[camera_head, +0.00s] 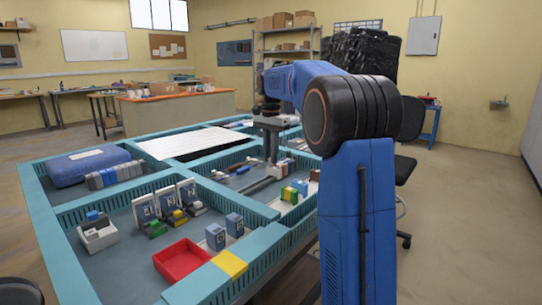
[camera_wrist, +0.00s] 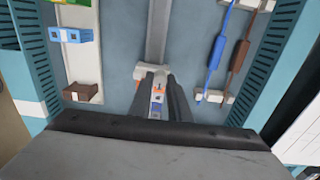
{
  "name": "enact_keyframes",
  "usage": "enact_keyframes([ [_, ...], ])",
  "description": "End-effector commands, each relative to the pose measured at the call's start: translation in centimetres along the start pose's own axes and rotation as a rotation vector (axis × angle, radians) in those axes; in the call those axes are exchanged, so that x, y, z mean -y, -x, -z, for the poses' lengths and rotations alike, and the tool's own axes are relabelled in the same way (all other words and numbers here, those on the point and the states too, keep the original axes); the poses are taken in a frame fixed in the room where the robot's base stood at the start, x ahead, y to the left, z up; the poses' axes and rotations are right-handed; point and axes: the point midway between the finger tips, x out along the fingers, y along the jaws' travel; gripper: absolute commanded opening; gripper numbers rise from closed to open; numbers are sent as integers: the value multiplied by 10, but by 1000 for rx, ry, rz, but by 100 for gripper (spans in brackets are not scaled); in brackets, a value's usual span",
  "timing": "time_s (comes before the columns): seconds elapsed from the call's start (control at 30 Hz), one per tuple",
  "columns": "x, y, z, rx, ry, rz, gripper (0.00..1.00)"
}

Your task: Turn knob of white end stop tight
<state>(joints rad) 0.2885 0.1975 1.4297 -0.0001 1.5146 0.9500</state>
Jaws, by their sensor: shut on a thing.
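The white end stop (camera_wrist: 141,72) sits across the metal rail (camera_wrist: 158,28) in the wrist view. My gripper (camera_wrist: 157,80) is lowered over the rail, with its dark fingertips at the end stop. The jaws are shut on the end stop's knob, which the fingers mostly hide. A small part with blue and orange marks (camera_wrist: 158,97) shows between the fingers, nearer the palm. In the head view my gripper (camera_head: 270,153) points down into the far-right compartment of the teal-edged table; the end stop is too small to make out there.
Blue (camera_wrist: 216,50) and brown (camera_wrist: 238,62) cables lie to the right. Teal slotted walls (camera_wrist: 279,60) bound the compartment. A red tray (camera_head: 181,262) is in the near compartment.

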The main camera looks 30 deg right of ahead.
Motion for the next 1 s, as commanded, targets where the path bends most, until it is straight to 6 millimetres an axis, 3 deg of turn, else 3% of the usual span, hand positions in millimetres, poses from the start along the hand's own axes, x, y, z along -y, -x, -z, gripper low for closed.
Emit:
enact_keyframes([
  [0.03,0,1,0,-2,0,3,0],
  [0.07,0,1,0,-2,0,3,19],
  [0.1,0,1,0,-2,0,3,25],
  [0.4,0,1,0,-1,1,1,25],
  [0.57,1,12,0,-2,1,3,25],
  [1.0,1,95,1,-2,1,2,25],
])
